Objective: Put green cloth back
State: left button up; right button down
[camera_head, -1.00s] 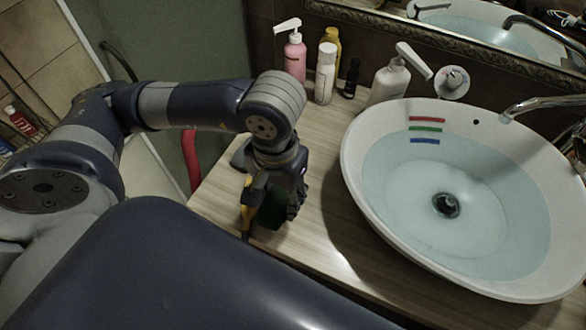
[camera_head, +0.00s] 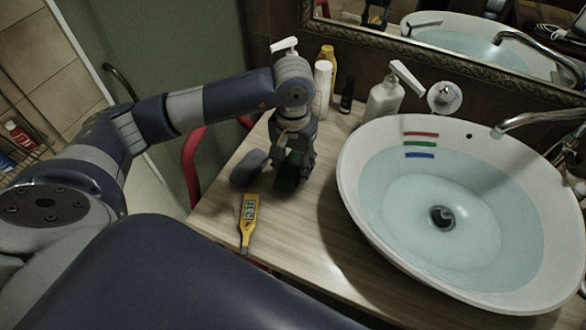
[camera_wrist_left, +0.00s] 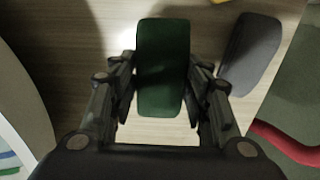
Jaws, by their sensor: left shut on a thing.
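The green cloth (camera_head: 287,177) is a dark green, block-like piece between the fingers of my left gripper (camera_head: 293,176). In the left wrist view the cloth (camera_wrist_left: 163,62) stands lengthwise between the two fingers of the gripper (camera_wrist_left: 163,88), which is shut on it. The gripper points down over the wooden counter, left of the basin. Whether the cloth touches the counter is hard to tell. My right gripper is not in view.
A grey rounded block (camera_head: 248,167) lies just left of the cloth. A yellow digital thermometer (camera_head: 249,222) lies nearer on the counter (camera_head: 290,235). A water-filled white basin (camera_head: 350,185) stands right. Several bottles, including a white pump bottle (camera_head: 384,98), line the back.

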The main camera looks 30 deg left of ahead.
aim_at(293, 174)
pick_arm(q)
notch_tip(293, 174, down, 3)
jog(key=shift+s+r+p, duration=0.1)
jog(key=shift+p, duration=0.65)
jog(key=shift+f, duration=0.3)
jog(key=shift+f+b, duration=0.2)
jog(key=shift+b, duration=0.1)
jog(key=o, duration=0.9)
jog(key=shift+o, duration=0.2)
jog(key=shift+r, duration=0.1)
